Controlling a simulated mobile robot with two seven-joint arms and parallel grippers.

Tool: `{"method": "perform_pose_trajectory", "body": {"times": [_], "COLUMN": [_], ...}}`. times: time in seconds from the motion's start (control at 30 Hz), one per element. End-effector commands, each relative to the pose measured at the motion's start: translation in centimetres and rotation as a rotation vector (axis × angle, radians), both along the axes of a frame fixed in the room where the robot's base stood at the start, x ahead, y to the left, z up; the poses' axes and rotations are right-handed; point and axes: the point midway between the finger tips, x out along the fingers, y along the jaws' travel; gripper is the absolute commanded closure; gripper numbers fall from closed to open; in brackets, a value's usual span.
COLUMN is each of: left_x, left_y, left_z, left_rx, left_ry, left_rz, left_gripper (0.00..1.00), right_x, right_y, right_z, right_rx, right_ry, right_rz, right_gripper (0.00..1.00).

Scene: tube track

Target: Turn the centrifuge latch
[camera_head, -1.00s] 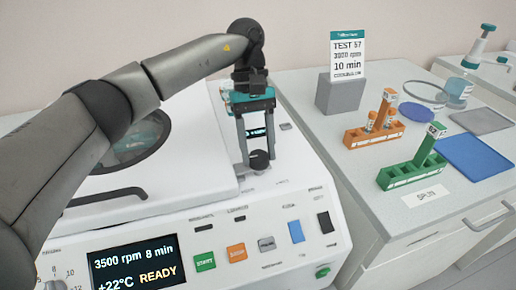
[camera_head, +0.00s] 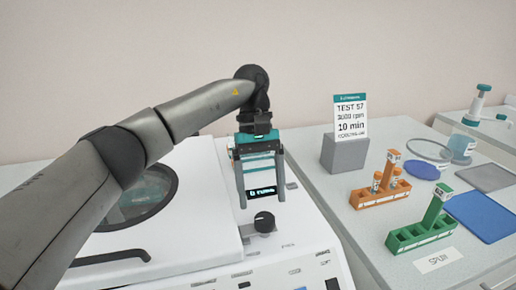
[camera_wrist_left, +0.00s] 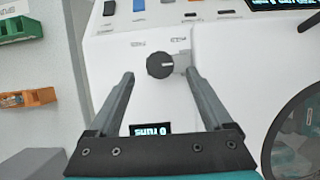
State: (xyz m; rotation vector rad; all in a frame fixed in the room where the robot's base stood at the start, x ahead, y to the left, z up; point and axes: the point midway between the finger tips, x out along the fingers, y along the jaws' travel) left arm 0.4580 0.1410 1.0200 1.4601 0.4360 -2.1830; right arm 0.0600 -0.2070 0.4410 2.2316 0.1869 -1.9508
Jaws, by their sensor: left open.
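The centrifuge latch is a round black knob (camera_head: 264,222) with a light mark, on the white centrifuge top (camera_head: 300,236) to the right of the lid. The lid (camera_head: 190,185), with its round window, lies shut. My left gripper (camera_head: 261,199) points down with its two grey fingers apart and empty. Its tips appear just above and behind the knob in the head view. In the left wrist view the knob (camera_wrist_left: 160,65) appears between the fingertips, slightly beyond them, with a grey tab beside it. No contact is visible. My right gripper is out of view.
A small lit display (camera_head: 262,191) shows behind the fingers. The lid's black handle (camera_head: 110,257) is at the front left. On the bench to the right are an orange rack (camera_head: 380,197) with tubes, a green rack (camera_head: 422,235), a sign (camera_head: 350,118) and a blue mat (camera_head: 483,215).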

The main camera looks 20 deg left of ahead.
Motion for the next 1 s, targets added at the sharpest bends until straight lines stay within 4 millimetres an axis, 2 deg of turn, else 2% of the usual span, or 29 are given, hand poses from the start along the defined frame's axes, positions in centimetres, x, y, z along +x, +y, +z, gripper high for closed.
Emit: {"method": "perform_pose_trajectory", "body": {"times": [0.03, 0.1, 0.43, 0.63, 1.0], "left_x": [0.5, 1.0, 2.7, 3.3, 3.5], "left_y": [0.2, 0.5, 1.7, 2.1, 2.3], "left_z": [1.6, 2.9, 8.4, 9.8, 10.2], "left_rx": [-0.002, -0.001, 0.000, 0.001, -0.001], "left_ry": [-0.005, -0.003, -0.001, 0.001, 0.000], "left_rz": [0.003, 0.002, 0.001, 0.000, -0.002], "left_gripper": [0.17, 0.17, 0.17, 0.17, 0.17], "right_x": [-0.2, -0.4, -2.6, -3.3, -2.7], "right_y": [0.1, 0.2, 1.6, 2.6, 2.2], "right_z": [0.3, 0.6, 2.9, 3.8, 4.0], "right_rx": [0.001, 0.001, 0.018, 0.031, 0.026], "right_ry": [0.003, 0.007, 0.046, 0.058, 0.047], "right_rz": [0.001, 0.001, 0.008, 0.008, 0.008], "right_gripper": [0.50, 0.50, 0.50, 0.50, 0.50]}}
